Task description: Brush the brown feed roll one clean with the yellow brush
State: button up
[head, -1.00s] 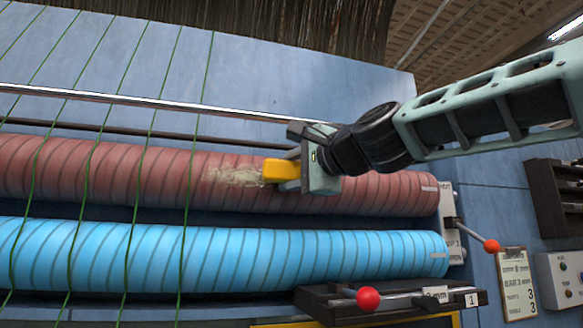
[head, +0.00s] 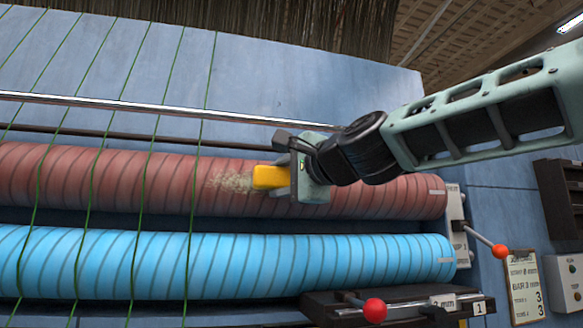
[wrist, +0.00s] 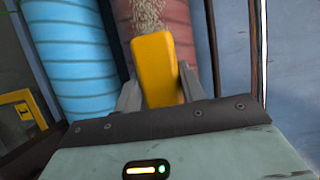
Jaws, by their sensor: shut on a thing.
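The brown feed roll (head: 380,197) runs across the head view as the upper, reddish-brown ribbed cylinder. It also shows in the wrist view (wrist: 180,22). My gripper (head: 284,178) is at the roll, right of its middle, shut on the yellow brush (head: 268,177). In the wrist view the brush (wrist: 155,70) sits between my two fingers (wrist: 157,92). A patch of pale fluff (head: 232,182) lies on the roll just left of the brush, and it shows beyond the brush end in the wrist view. The bristles are hidden, so contact is unclear.
A blue roll (head: 340,260) lies parallel below the brown one. Green strands (head: 146,180) cross both rolls at the left. A metal bar (head: 150,107) runs above. Red-knobbed levers (head: 374,310) (head: 500,251) and a clipboard (head: 523,285) are at the lower right.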

aim_at(263, 175)
jog(key=shift+s+a, duration=0.15)
jog(key=shift+a, duration=0.15)
jog(key=a+p, duration=0.2)
jog(key=p, duration=0.1)
jog(key=shift+s+a+r, duration=0.15)
jog(key=shift+s+r, duration=0.05)
jog(key=shift+s+a+f+p, duration=0.15)
jog(key=shift+a+p, duration=0.15)
jog(key=shift+a, duration=0.15)
jog(key=shift+s+a+p, duration=0.25)
jog(key=shift+a+p, duration=0.55)
jog(key=shift+p, duration=0.2)
jog(key=shift+s+a+p, duration=0.25)
jog(key=shift+a+p, duration=0.4)
jog(key=shift+a, duration=0.1)
jog(key=shift+s+a+p, duration=0.15)
jog(key=shift+a+p, duration=0.7)
jog(key=shift+p, duration=0.1)
jog(key=shift+s+a+f+p, duration=0.1)
jog(key=shift+s+a+p, duration=0.1)
jog(key=shift+a+p, duration=0.4)
jog(key=shift+s+a+r+p, duration=0.1)
jog(key=shift+s+a+p, duration=0.25)
jog(key=shift+a, duration=0.5)
jog(key=shift+s+a+f+p, duration=0.1)
jog(key=shift+a+p, duration=0.5)
jog(key=shift+a, duration=0.1)
jog(key=shift+w, duration=0.1)
jog(key=shift+d+b, duration=0.15)
jog(key=shift+b, duration=0.15)
